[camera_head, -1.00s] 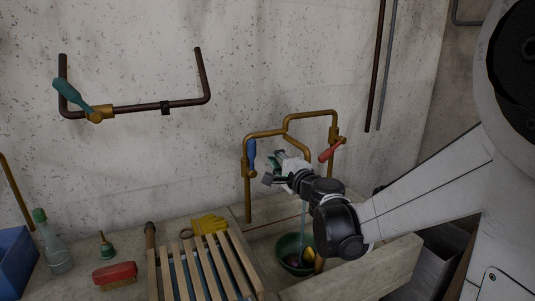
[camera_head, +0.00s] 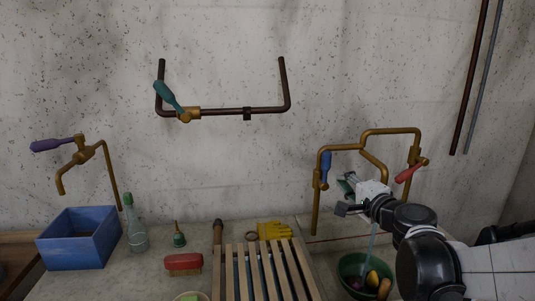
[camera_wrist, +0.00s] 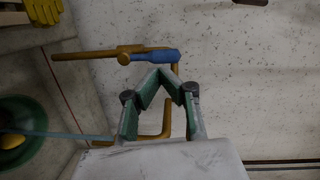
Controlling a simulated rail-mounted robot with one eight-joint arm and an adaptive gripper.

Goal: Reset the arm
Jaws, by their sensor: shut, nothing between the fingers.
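My gripper (camera_head: 346,187) is shut and empty, with its green-lined fingers meeting at the tips. It is in front of the brass pipes at the right, beside the blue-handled tap (camera_head: 325,168). In the wrist view the gripper (camera_wrist: 160,72) points at the wall, and the blue tap handle (camera_wrist: 154,56) lies just beyond its fingertips. I cannot tell whether they touch. My arm comes in from the lower right. The red-handled tap (camera_head: 411,171) is to the right of my gripper.
A green bowl (camera_head: 347,265) stands in the sink below my wrist, with a pale blue stream falling into it. Wall space above is free.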

